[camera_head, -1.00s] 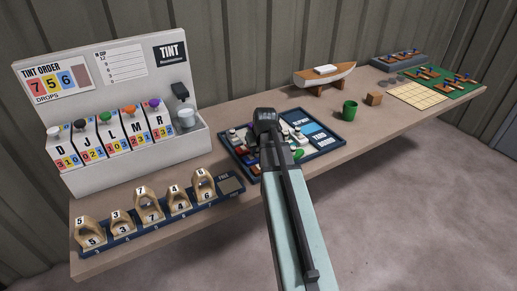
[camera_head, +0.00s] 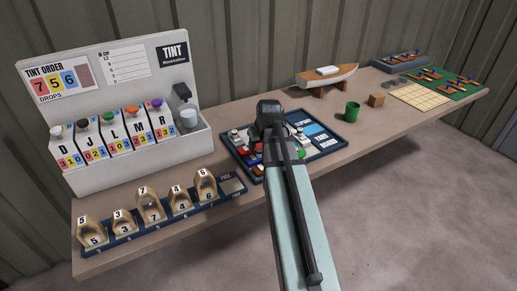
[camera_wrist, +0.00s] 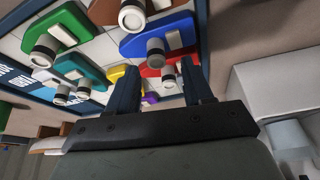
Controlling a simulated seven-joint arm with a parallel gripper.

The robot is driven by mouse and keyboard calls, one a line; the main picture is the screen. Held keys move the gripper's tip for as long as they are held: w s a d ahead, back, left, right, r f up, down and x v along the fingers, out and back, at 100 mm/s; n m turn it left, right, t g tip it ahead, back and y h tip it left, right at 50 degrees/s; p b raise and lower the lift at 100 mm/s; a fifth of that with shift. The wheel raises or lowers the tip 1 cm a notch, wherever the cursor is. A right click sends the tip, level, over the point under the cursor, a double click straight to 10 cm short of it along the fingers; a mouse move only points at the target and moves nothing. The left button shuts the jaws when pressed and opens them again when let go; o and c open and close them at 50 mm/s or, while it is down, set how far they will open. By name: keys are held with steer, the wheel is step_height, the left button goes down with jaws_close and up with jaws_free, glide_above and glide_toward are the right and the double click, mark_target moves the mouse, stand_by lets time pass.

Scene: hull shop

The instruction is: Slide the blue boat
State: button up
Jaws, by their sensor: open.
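The blue boat (camera_wrist: 155,38) lies on the slide board (camera_wrist: 100,97) in the wrist view, with a white-topped grey peg and a pale block on its deck. My gripper (camera_wrist: 158,72) is open above the board, its two dark fingers pointing at the boats. A red boat (camera_wrist: 153,71) shows between the fingertips, and the blue boat shows just beyond them. I cannot tell whether the fingers touch any boat. In the head view the board (camera_head: 340,146) is partly hidden by my arm, and the fingertips do not show.
Green boats (camera_wrist: 62,26), a yellow boat (camera_wrist: 113,73) and a purple piece (camera_wrist: 150,98) crowd close by. The tint stand (camera_head: 140,170) is left of the board.

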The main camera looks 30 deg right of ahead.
steer(key=v, duration=0.9)
steer(key=shift+s+r, duration=0.15)
steer(key=shift+r, duration=0.15)
stand_by(0.3)
